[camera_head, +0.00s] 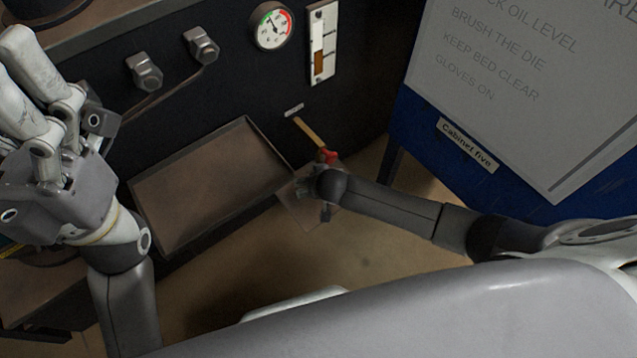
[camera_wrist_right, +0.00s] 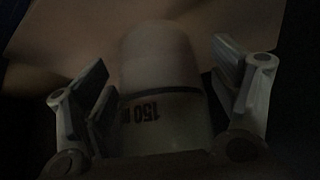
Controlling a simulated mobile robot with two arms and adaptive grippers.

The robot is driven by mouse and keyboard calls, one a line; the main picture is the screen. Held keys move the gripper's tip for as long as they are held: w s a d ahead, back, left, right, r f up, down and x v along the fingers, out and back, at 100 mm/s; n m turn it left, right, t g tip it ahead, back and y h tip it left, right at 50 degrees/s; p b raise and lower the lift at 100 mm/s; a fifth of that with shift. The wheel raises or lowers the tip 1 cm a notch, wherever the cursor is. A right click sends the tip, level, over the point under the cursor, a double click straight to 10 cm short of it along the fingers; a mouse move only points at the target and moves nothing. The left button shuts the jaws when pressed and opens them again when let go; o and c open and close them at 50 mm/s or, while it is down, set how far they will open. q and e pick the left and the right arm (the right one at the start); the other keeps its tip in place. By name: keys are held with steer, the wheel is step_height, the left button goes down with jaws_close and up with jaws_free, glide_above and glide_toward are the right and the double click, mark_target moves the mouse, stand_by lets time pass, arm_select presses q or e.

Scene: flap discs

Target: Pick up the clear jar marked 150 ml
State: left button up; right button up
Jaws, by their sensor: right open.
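The clear jar (camera_wrist_right: 160,70) marked 150 ml shows in the right wrist view, pale and dim, with its black print upside down. My right gripper (camera_wrist_right: 163,82) is open, with one finger on each side of the jar. Dark gaps show between the pads and the jar's far part; contact lower down cannot be told. In the head view my right arm reaches in from the right and its end (camera_head: 314,188) is small and partly hidden; I cannot make out the jar there. My left gripper (camera_head: 45,100) is large at the left, away from there; its opening is unclear.
A brown-floored tray (camera_head: 205,185) juts from a dark machine front with a gauge (camera_head: 272,27). A brush-like tool (camera_head: 312,136) with a red part is close to my right arm's end. A blue cabinet (camera_head: 470,165) with a sign board (camera_head: 520,90) stands at the right.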

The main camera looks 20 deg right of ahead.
steer(key=c, duration=1.2)
steer(key=shift+o, duration=0.2)
steer(key=shift+r+p, duration=0.15)
steer(key=shift+p, duration=0.15)
